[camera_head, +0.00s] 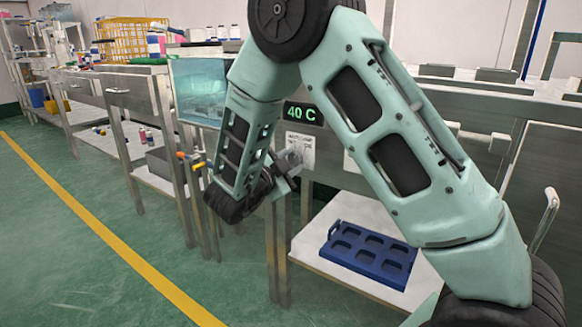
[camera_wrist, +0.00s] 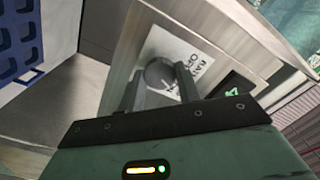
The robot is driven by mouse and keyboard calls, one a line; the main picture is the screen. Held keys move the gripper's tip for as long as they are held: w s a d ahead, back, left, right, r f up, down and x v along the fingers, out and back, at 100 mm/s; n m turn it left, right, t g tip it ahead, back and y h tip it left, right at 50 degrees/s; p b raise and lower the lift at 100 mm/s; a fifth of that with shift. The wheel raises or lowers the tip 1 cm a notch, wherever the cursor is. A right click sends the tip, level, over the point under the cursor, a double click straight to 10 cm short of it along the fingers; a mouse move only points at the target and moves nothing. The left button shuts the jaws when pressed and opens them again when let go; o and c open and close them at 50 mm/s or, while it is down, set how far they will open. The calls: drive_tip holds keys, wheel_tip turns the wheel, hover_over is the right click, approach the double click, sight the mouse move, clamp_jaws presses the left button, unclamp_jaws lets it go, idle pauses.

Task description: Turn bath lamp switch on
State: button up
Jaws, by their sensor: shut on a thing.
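A grey round switch knob (camera_wrist: 159,74) sits on a white label plate (camera_wrist: 187,48) with partly readable black print, on a metal panel. In the wrist view my gripper (camera_wrist: 160,88) has one finger on each side of the knob and is shut on it. In the head view my gripper (camera_head: 291,163) is at the panel, in front of the white label (camera_head: 302,148) below the display. The knob is hidden there by the gripper. The knob's exact turn position cannot be told. The glass bath tank (camera_head: 196,88) with teal water stands left of the panel.
A green-lit display (camera_head: 303,113) reads 40 C above the label. A blue tray (camera_head: 368,254) with several pockets lies on the lower white shelf. Small coloured valves (camera_head: 193,160) stick out left of my gripper. The green floor at left is clear.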

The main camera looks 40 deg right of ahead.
drive_tip(key=shift+a+f+m+b, duration=0.15)
drive_tip(key=shift+m+b, duration=0.15)
drive_tip(key=shift+m, duration=0.3)
drive_tip(key=o, duration=1)
drive_tip(key=shift+c, duration=0.2)
drive_tip(key=p+v, duration=0.4)
drive_tip(key=v, duration=1.3)
drive_tip(key=shift+a, duration=0.15)
